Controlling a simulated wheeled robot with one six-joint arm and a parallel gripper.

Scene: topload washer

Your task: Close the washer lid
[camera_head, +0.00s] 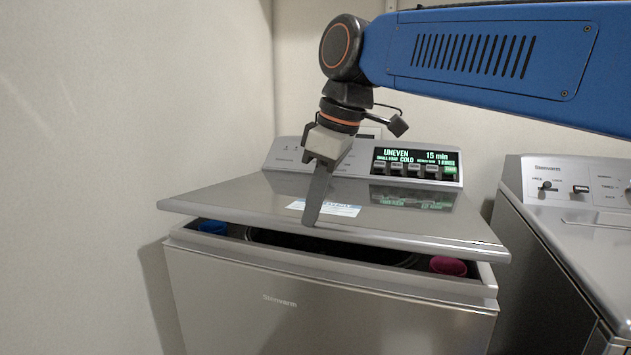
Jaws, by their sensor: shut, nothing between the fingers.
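The washer (330,310) is a grey top loader in the middle of the head view. Its grey lid (400,222) is nearly down, with its front edge raised above the rim. A dark gap shows along the front, with the drum opening partly seen inside. My gripper (311,222) points down over the lid, near the middle of its front part, beside a white label (338,209). The fingers are shut and hold nothing. The fingertips appear at or just above the lid's surface; I cannot tell whether they touch it.
A control panel (415,162) with a lit display stands behind the lid. A blue cap (212,226) and a magenta cap (448,265) show under the lid's front corners. A second grey machine (580,215) stands close on the right. A plain wall is on the left.

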